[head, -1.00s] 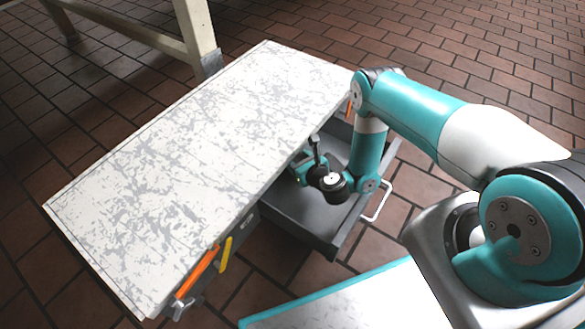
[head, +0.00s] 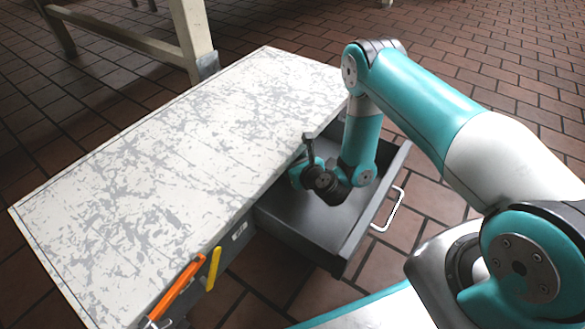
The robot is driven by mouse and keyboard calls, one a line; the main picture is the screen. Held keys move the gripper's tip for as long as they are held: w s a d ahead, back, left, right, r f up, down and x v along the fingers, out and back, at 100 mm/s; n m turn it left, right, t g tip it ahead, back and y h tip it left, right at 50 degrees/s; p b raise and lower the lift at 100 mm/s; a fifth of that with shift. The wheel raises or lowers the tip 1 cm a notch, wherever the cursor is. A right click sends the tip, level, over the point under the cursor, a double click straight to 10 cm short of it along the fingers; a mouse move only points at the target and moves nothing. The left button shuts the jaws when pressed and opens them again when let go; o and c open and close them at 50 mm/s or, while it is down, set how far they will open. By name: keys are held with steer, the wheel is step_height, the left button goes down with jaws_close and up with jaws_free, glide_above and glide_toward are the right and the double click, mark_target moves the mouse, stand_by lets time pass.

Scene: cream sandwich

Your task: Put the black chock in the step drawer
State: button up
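The step drawer (head: 318,240) is pulled out from under the white, grey-flecked step top (head: 170,165). Its grey inside is partly visible, and a white handle (head: 390,209) is on its front. My gripper (head: 309,150) hangs at the end of my teal arm, over the back part of the drawer close to the step's edge. The wrist hides most of it, so I cannot tell whether its fingers are open or shut. I cannot make out the black chock; the dark round part by the gripper looks like my own wrist joint.
Orange (head: 176,288) and yellow (head: 213,268) handles stick up along the step's front side at lower left. A pale wooden table leg (head: 192,35) stands behind the step. Brick-tiled floor lies open beyond the drawer. The step's top is bare.

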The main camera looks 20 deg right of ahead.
stand_by(0.3)
steer(key=shift+f, duration=0.2)
steer(key=o, duration=1)
steer(key=shift+r, duration=0.1)
